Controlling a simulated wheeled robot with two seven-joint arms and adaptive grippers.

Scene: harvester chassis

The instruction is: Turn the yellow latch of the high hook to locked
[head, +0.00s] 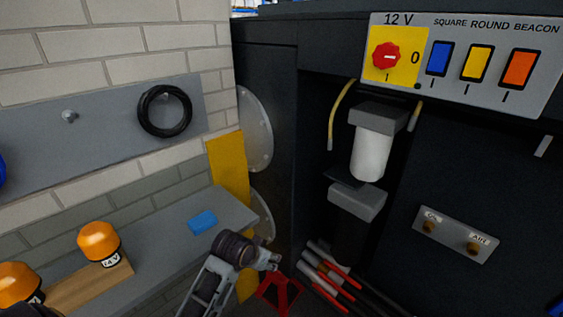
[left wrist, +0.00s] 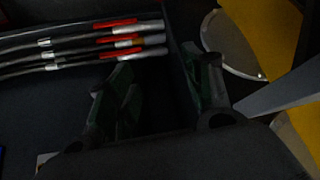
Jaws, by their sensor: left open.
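I cannot make out for certain a high hook or its yellow latch in either view. A curved yellow strip (head: 340,115) and a shorter yellow piece (head: 415,115) hang in the dark chassis bay beside a filter with a white bowl (head: 372,155); I cannot tell what they are. My left gripper (head: 272,262) is low in the head view, in front of the bay's left edge, below and left of these pieces. In the left wrist view its two dark fingers (left wrist: 160,75) stand apart with nothing between them. My right gripper is not in view.
Several hoses with red sleeves (head: 325,270) lie right of my left gripper, near a red stand (head: 280,292). A switch panel (head: 465,60) is at upper right. A grey shelf (head: 165,240) carries orange beacons (head: 98,242) and a blue block (head: 202,222).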

